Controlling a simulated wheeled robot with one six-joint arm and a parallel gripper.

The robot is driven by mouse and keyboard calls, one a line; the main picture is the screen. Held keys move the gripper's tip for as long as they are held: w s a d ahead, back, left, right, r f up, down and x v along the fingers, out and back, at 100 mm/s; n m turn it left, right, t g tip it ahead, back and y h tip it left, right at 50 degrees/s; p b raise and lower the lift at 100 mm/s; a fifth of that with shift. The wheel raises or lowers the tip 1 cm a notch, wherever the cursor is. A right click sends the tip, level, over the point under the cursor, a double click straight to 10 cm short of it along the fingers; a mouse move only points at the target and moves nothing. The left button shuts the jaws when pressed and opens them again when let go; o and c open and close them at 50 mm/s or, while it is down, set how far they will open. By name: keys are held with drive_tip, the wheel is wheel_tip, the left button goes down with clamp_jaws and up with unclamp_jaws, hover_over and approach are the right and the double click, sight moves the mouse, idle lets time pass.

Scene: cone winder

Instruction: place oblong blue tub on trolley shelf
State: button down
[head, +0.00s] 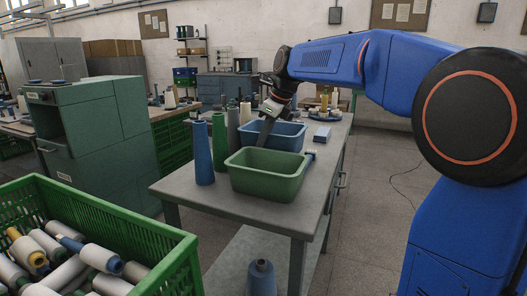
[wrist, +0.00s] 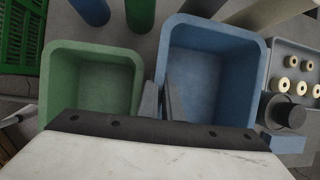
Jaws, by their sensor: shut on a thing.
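The oblong blue tub (head: 290,136) stands on the grey table top (head: 180,191), behind a green tub (head: 268,180). In the wrist view the blue tub (wrist: 212,50) is right of the green tub (wrist: 92,62). A lower shelf (head: 237,264) shows under the table; I cannot tell whether this is the trolley shelf.
Blue cone (head: 204,150), green cone (head: 220,148) and grey cones stand left of the tubs. A small blue box (head: 322,134) and a tray of small spools (wrist: 297,72) are to the right. A green crate of bobbins (head: 175,262) is front left.

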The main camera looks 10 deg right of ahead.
drive_tip(key=shift+f, duration=2)
drive_tip(key=c, duration=2.2)
unclamp_jaws()
drive_tip(key=shift+f, duration=0.1)
